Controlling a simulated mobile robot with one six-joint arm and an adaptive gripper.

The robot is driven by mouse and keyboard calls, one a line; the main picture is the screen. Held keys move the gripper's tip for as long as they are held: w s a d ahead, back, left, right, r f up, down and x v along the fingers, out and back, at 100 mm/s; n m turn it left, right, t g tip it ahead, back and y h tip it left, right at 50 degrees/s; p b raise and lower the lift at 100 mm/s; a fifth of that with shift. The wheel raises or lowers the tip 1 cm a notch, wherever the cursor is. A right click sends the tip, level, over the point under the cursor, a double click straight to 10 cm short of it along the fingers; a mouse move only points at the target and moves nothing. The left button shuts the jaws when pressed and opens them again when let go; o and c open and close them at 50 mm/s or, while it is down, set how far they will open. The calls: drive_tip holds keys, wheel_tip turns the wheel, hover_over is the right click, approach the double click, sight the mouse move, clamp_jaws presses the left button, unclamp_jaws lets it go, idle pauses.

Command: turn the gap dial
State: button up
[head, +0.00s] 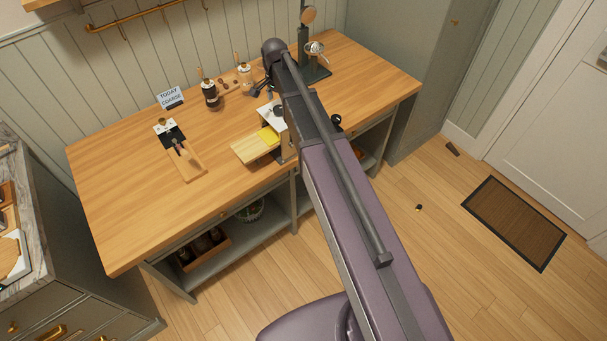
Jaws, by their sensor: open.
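My gripper (258,89) is open at the end of my arm, above the back middle of the wooden worktop. Below it stands a small device (271,110) with a white top, a yellow part (268,136) and a pale wooden board (252,148) in front. A dark round piece (280,110) on its top may be the gap dial; any markings are too small to read. My arm hides the device's right side. A dark knob-like piece (336,120) shows just right of my arm; I cannot tell what it belongs to. A card (170,97) reads "TODAY COARSE".
The worktop (115,185) is clear at left and front. A wooden board with a black-and-white fitting (185,160) lies left of the device. Jars (210,93) stand behind it.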

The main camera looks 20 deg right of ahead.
sight(279, 108)
drive_tip(key=shift+r+p, duration=5.35)
drive_tip(key=shift+r, duration=0.3)
drive_tip(key=s+d+f+n+b, duration=0.1)
drive_tip(key=s+f+n+b, duration=1)
drive_tip(key=s+f+b, duration=1.1)
drive_tip(key=shift+s+d+f+b, duration=0.25)
drive_tip(key=shift+s+f+b, duration=0.2)
drive_tip(key=shift+s, duration=0.65)
drive_tip(key=shift+d, duration=0.1)
drive_tip(key=shift+d, duration=0.3)
drive_tip(key=shift+d, duration=0.15)
drive_tip(key=c, duration=0.5)
